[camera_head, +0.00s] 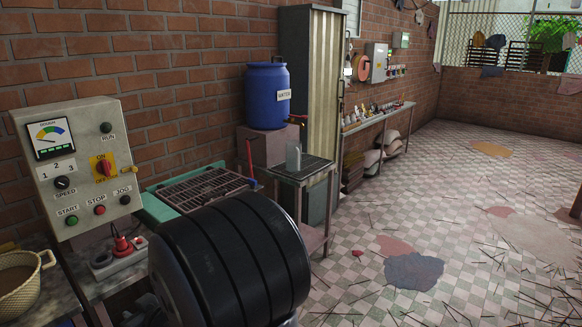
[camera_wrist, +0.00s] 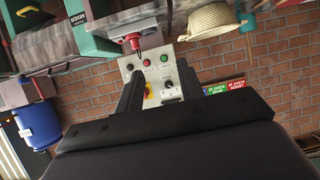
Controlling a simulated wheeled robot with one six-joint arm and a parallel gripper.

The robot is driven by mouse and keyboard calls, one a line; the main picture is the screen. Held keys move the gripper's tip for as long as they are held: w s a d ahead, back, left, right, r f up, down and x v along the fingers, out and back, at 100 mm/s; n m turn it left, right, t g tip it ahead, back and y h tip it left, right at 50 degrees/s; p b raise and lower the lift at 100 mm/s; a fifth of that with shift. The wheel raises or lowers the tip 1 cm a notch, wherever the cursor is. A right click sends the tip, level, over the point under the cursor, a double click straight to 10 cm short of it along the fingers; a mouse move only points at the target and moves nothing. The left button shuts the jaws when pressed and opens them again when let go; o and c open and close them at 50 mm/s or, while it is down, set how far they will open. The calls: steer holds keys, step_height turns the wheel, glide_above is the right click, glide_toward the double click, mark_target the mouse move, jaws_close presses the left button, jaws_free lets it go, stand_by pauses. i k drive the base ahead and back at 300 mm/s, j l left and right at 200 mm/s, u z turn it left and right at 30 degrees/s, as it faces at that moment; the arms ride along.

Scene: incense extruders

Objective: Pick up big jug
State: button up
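A grey jug (camera_head: 294,156) stands upright on a small metal rack table (camera_head: 312,172), in front of the blue water barrel (camera_head: 267,95). It is the only jug I can make out, and it looks small at this distance. My gripper (camera_wrist: 158,85) shows in the wrist view with its two dark fingers apart and nothing between them. It points toward the control box (camera_wrist: 150,78), away from the jug. I cannot make out the jug in the wrist view, and the gripper is not visible in the head view.
The control box (camera_head: 80,165) stands at the left, beside a wicker basket (camera_head: 22,283) and a green-framed grill (camera_head: 200,189). A tall metal cabinet (camera_head: 312,90) stands behind the rack table. The tiled floor (camera_head: 440,220) at the right is open, strewn with sticks and stains.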

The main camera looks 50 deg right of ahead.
mark_target(293, 148)
steer(key=i+l, duration=0.2)
steer(key=l, duration=0.4)
steer(key=i+l+z, duration=0.15)
steer(key=l, duration=0.45)
steer(key=i+l, duration=0.25)
steer(key=l, duration=0.3)
steer(key=i+l+z, duration=0.15)
steer(key=l, duration=0.45)
steer(key=i+l, duration=0.3)
steer(key=l, duration=0.2)
steer(key=i+l+z, duration=0.15)
steer(key=l, duration=0.4)
steer(key=i+l, duration=0.35)
steer(key=l, duration=0.2)
steer(key=i+l+z, duration=0.15)
steer(key=i+l, duration=0.15)
steer(key=l, duration=0.2)
